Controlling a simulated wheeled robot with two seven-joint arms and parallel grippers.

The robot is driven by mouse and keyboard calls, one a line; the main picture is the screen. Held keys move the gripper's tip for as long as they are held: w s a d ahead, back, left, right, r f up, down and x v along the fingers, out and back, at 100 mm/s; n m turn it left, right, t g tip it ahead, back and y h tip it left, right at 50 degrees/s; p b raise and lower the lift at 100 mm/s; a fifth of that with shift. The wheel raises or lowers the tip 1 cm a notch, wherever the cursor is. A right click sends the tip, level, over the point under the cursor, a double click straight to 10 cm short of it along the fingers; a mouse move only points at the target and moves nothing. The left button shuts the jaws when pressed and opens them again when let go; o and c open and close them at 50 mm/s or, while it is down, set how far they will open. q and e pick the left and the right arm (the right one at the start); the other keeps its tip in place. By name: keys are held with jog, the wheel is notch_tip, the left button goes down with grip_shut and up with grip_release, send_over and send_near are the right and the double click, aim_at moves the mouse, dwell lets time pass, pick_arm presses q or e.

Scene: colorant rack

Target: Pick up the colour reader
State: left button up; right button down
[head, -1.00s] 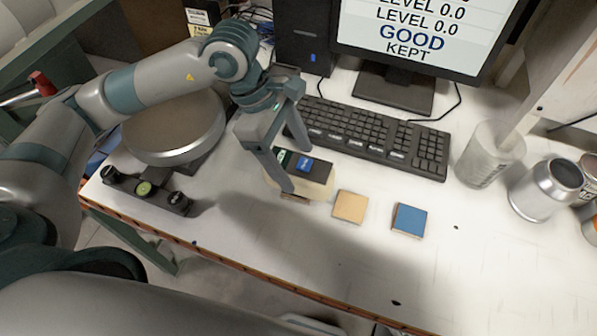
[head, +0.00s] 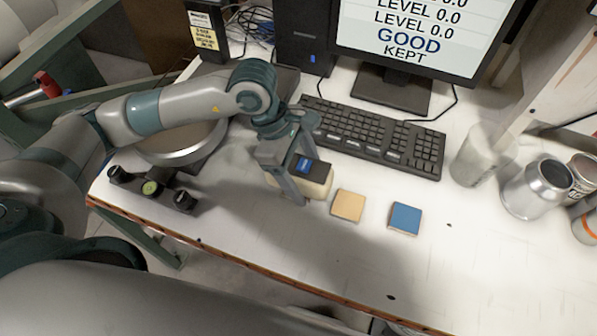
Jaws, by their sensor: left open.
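The colour reader (head: 318,171) looks like a small dark block with a blue screen on top. It sits on a cream-coloured base or block on the white table, left of the tan and blue squares. My left gripper (head: 306,180) is open and low at the reader, with one finger on its near side and the other toward its far side. The gripper hides the reader's left part. I cannot tell whether the fingers touch it. My right gripper is not in view.
A tan square (head: 348,205) and a blue square (head: 405,218) lie to the right. A keyboard (head: 380,138) and monitor (head: 420,40) stand behind. A round plate device (head: 180,150) and a black bar with knobs (head: 150,189) are at left. Metal cans (head: 538,187) stand right. The front right is clear.

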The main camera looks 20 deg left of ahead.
aim_at(307, 167)
pick_arm(q)
jog(key=shift+c, duration=0.3)
jog(key=shift+r, duration=0.1)
grip_shut()
jog(key=shift+w+r, duration=0.1)
jog(key=shift+r, duration=0.05)
jog(key=shift+r+b, duration=0.7)
jog(key=shift+r, duration=0.2)
jog(key=shift+s+d+r+b, duration=0.15)
jog(key=shift+r+b, duration=0.15)
jog(key=shift+r, duration=0.2)
jog(key=shift+s+d+r+b, duration=0.1)
jog(key=shift+r+b, duration=0.15)
jog(key=shift+r, duration=0.25)
jog(key=s+d+r+p, duration=0.7)
jog(key=s+p, duration=0.1)
jog(key=p, duration=0.3)
jog(key=shift+s, duration=0.3)
